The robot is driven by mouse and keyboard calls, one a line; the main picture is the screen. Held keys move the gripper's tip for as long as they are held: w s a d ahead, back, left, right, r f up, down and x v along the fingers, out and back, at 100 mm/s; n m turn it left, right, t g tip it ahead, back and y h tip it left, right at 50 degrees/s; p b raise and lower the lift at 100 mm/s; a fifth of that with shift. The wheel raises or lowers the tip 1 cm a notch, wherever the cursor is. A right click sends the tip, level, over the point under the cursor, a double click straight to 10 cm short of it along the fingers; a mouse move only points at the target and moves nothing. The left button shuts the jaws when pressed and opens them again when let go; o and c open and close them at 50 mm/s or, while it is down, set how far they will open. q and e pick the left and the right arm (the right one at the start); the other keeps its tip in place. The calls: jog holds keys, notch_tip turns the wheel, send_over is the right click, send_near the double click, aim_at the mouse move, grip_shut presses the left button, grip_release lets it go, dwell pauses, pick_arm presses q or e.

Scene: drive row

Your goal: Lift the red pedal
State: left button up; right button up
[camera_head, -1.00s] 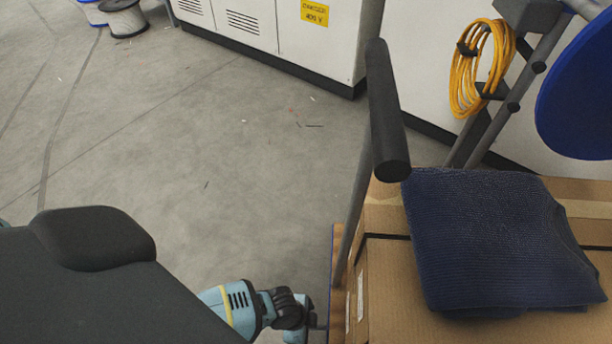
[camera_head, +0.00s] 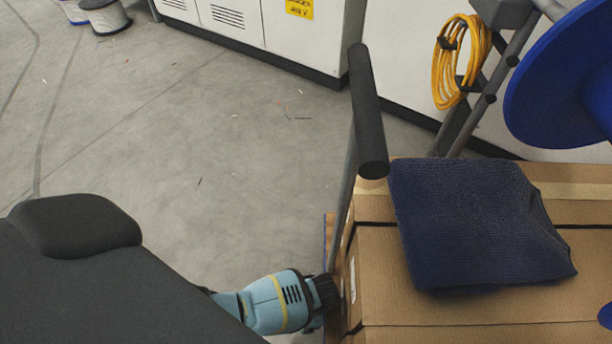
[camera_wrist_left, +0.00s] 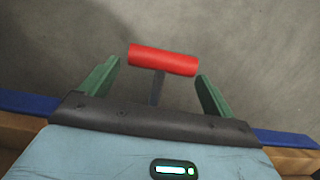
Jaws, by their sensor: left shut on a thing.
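In the left wrist view the red pedal (camera_wrist_left: 163,60) is a short red bar on a thin grey stem (camera_wrist_left: 157,88). The green fingers of my left gripper (camera_wrist_left: 156,68) stand at its two ends, and the gripper is shut on it. The pedal is above grey floor. In the head view my left wrist is low beside the cart's left end; its fingers and the pedal are hidden there. My right gripper is not in view.
A cart with a dark push handle (camera_head: 368,115) carries cardboard boxes (camera_head: 400,310) and a folded navy cloth (camera_head: 475,225). White cabinets (camera_head: 235,25) line the back.

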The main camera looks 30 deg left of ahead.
pick_arm(q)
jog(key=shift+s+a, duration=0.1)
jog(key=shift+a, duration=0.05)
jog(key=shift+c, duration=0.2)
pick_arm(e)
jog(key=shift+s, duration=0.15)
pick_arm(q)
grip_shut()
jog(key=shift+c, duration=1.1)
grip_release()
jog(key=o, duration=1.4)
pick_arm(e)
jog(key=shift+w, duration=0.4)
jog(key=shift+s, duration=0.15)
